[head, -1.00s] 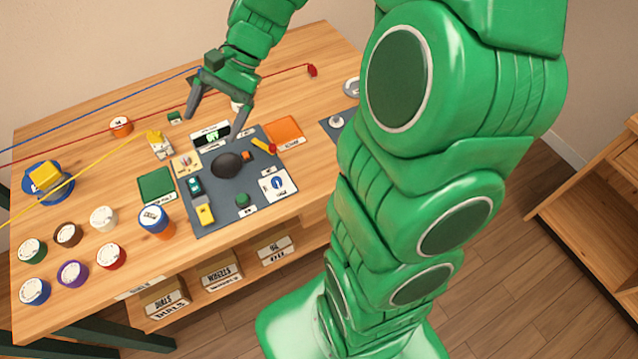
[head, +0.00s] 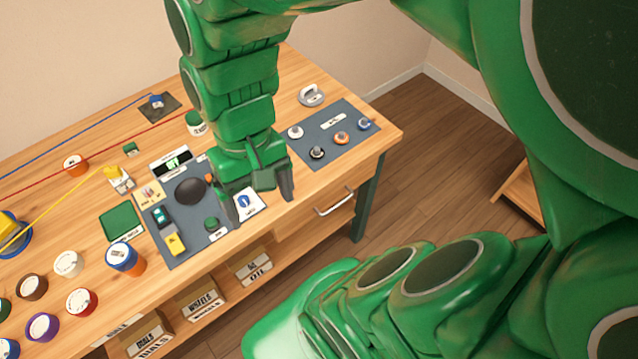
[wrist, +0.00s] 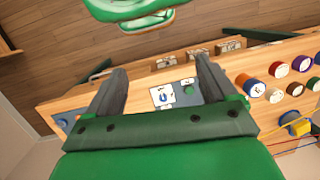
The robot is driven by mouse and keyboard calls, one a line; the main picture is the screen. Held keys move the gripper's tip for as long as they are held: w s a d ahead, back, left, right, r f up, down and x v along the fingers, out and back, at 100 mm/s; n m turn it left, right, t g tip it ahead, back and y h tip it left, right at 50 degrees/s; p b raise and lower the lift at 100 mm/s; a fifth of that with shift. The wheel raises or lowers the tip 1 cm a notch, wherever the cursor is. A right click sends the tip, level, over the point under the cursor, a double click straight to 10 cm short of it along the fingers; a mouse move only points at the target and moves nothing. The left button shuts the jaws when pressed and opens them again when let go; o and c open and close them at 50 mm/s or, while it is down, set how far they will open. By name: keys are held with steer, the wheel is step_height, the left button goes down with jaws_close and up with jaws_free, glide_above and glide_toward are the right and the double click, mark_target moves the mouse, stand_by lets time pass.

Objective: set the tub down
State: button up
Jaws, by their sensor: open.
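Several lidded tubs stand on the wooden table. A green-and-white tub (head: 195,124) stands upright at the back, left of my arm. White (head: 68,263), red (head: 82,302), purple (head: 42,328) and brown (head: 32,287) tubs stand at the front left. My gripper (head: 259,205) is open and empty, fingers down, above the mat's right side near the white card (head: 246,203). In the wrist view nothing sits between the fingers (wrist: 160,88).
A dark mat (head: 185,258) holds a black dome (head: 190,191), a green knob (head: 211,224) and a yellow item (head: 175,243). A second mat (head: 325,145) at the right holds several round knobs. Blue, red and yellow cords cross the left side. Bare wood lies between the mats.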

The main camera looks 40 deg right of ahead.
steer(key=shift+s+d+r+n+h, duration=0.15)
steer(key=shift+s+d+h, duration=0.15)
steer(key=shift+s+d, duration=0.4)
steer(key=shift+s+d+n+h, duration=0.15)
steer(key=shift+s+d+h, duration=0.15)
steer(key=shift+s+d, duration=0.4)
steer(key=shift+a, duration=0.1)
